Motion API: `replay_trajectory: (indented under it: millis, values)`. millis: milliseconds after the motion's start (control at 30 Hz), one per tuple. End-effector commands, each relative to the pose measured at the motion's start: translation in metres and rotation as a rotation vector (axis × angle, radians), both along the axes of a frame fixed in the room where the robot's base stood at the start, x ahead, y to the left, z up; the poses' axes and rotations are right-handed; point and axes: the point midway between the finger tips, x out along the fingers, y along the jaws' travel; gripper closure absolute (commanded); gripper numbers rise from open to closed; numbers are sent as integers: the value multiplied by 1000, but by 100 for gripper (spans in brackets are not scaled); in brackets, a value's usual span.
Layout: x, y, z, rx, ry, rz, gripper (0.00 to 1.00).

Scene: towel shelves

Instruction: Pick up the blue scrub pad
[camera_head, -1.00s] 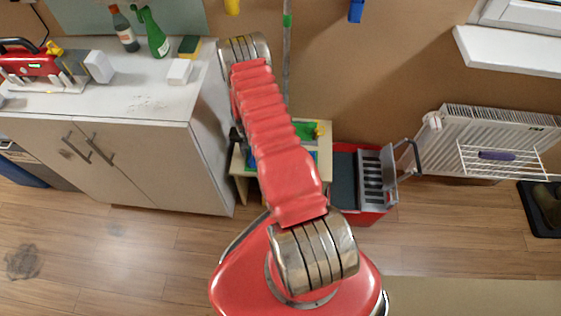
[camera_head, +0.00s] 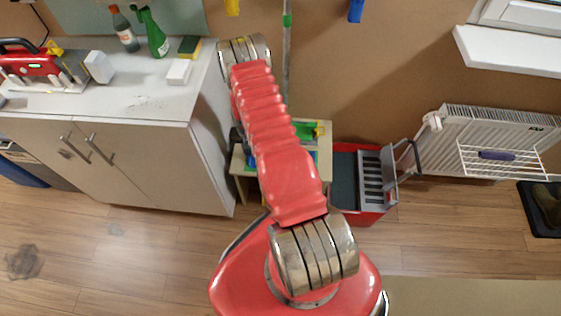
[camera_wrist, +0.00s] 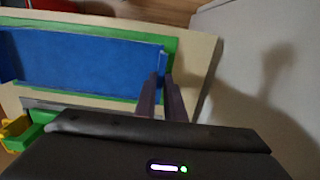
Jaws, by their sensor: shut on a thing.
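My gripper (camera_wrist: 162,78) shows in the wrist view, its two dark fingers close together and shut on a small blue piece, the blue scrub pad (camera_wrist: 162,62), seen nearly edge-on. It is at the right end of a broad blue surface (camera_wrist: 85,58) with a green border, on a pale wooden top (camera_wrist: 196,62). I cannot tell whether the pad touches that surface. In the head view my arm hides the gripper and the pad.
A small wooden stand (camera_head: 325,145) with green and yellow items is partly behind my arm. A radiator (camera_head: 470,135) is further right.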

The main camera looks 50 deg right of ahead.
Motion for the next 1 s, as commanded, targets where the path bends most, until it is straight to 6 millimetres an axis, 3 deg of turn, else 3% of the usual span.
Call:
replay_trajectory:
  millis: [567,767,1000]
  values:
    - [0,0,2,-1,-1,0,100]
    - [1,-1,17,-1,-2,0,100]
    - [1,-1,51,-2,-3,0,100]
